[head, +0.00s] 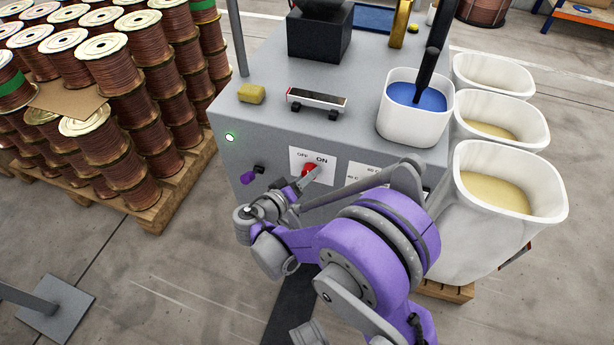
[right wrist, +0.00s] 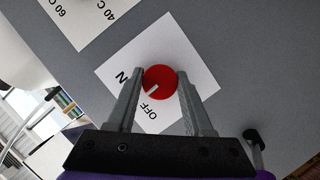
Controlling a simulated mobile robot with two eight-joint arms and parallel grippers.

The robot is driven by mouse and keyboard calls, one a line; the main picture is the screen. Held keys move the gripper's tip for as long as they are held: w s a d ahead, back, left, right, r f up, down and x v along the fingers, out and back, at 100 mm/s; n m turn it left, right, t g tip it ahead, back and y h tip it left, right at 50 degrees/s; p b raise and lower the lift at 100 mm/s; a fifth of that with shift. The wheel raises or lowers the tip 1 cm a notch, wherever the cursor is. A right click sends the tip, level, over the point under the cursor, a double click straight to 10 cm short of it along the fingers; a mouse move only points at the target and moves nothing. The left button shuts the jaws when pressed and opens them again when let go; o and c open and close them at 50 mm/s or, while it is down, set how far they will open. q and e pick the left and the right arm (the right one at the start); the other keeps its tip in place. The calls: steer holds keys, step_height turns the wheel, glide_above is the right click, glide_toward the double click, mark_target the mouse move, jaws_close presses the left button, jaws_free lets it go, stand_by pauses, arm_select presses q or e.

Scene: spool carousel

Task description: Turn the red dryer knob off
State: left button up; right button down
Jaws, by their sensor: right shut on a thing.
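The red dryer knob (head: 309,169) sits on a white label (head: 299,156) marked OFF and ON, on the front of a grey machine (head: 270,155). In the right wrist view the knob (right wrist: 162,80) shows whole, and its white mark points to the lower left, between the OFF print and the partly covered ON print. My right gripper (right wrist: 160,88) is at the knob with one finger on each side, shut on it. In the head view my right arm hides part of the panel below the knob. My left gripper is not in view.
A second label (head: 366,175) with temperature print is right of the knob. A purple-and-black control (head: 248,177) sticks out at the left. White bins (head: 477,240) stand at the right, pallets of copper spools (head: 110,75) at the left. A white tub (head: 412,125) sits on top.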

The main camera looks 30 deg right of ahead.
steer(key=n+h+b, duration=0.2)
steer(key=n, duration=0.2)
steer(key=shift+n+g, duration=0.3)
steer(key=shift+h, duration=0.3)
stand_by(0.3)
steer(key=shift+c, duration=1.5)
jaws_free()
steer(key=p+v, duration=0.1)
steer(key=v, duration=0.9)
steer(key=shift+s+a, duration=0.2)
steer(key=shift+a, duration=0.2)
steer(key=shift+d, duration=0.1)
